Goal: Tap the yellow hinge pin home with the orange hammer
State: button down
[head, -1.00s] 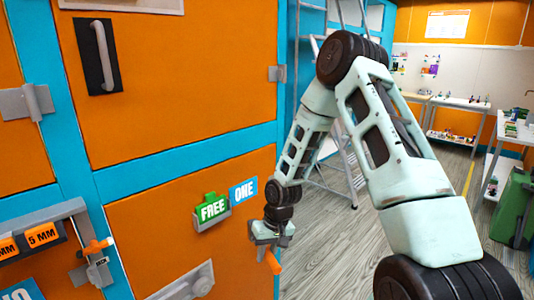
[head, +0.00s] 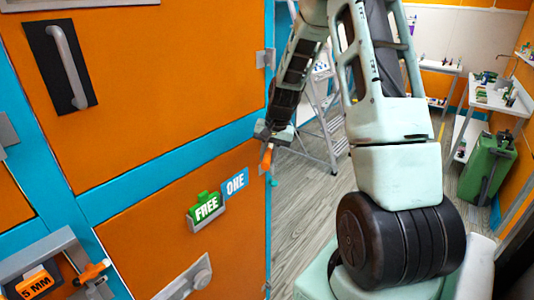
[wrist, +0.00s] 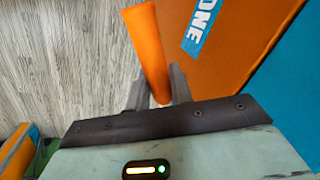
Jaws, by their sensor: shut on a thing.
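My gripper (head: 266,136) is by the right edge of the lower orange locker door, near the blue crossbar. It is shut on an orange rod-like thing, which I take to be the hammer (head: 267,158). In the wrist view the hammer's thick orange part (wrist: 147,45) sticks out beyond the two grey fingers (wrist: 158,90). The hammer's head cannot be made out. I cannot make out the yellow hinge pin in either view. A grey hinge (head: 265,59) shows on the upper door's right edge.
The lower door bears a green FREE tag (head: 206,207) and a blue ONE label (head: 235,183). A grey rack (head: 45,255) with a 5 MM tag and an orange fitting (head: 88,273) projects at lower left.

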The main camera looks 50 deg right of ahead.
jog(key=s+d+b+x, duration=0.1)
jog(key=b+x, duration=0.4)
jog(key=x, duration=0.1)
jog(key=p+v, duration=0.3)
jog(key=a+p+v, duration=0.1)
jog(key=v, duration=0.1)
jog(key=shift+w+r+p, duration=0.3)
jog(key=shift+w+p, duration=0.05)
jog(key=shift+p, duration=0.05)
jog(key=shift+f, duration=0.1)
jog(key=shift+a, duration=0.1)
